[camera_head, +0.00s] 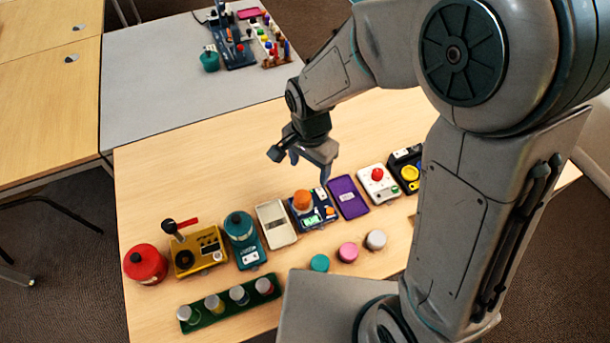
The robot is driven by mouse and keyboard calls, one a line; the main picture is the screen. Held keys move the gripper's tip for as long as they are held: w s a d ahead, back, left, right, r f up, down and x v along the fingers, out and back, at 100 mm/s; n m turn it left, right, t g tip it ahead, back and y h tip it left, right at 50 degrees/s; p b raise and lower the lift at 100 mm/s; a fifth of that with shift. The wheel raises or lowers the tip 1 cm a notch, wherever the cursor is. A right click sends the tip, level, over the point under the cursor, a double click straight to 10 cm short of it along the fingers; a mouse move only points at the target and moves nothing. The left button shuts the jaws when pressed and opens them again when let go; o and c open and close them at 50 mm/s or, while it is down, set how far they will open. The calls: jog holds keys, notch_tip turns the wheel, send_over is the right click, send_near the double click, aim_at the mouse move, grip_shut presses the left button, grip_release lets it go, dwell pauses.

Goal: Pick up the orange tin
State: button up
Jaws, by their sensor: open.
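A small round orange object (303,199), which looks like the orange tin, sits on a dark blue tray (312,219) in the middle of the row on the near wooden table. Smaller green and orange pieces lie beside it on the same tray. My gripper (309,167) hangs from the arm above and a little behind the orange object, apart from it. Its jaws are open and nothing shows between them. My arm comes in from the upper right and hides part of the table's right side.
Left of the tray stand a cream case (276,223), a teal device (243,238), a yellow box with a lever (200,251) and a red tin (145,263). Right are a purple case (348,197) and a white box with a red button (378,183). Teal, pink and grey round pieces lie in front.

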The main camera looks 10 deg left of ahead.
send_over(301, 197)
jog(key=f, duration=0.9)
jog(key=shift+w+d+f, duration=0.1)
jog(key=shift+w+d, duration=0.05)
jog(key=shift+d, duration=0.25)
jog(key=shift+a+f+p, duration=0.2)
jog(key=shift+f+p, duration=0.15)
jog(key=shift+f, duration=1)
jog(key=shift+a+f+p, duration=0.15)
jog(key=shift+f+p, duration=0.15)
jog(key=shift+f, duration=1)
jog(key=c, duration=1.1)
jog(key=shift+r, duration=0.1)
jog(key=shift+c, duration=0.2)
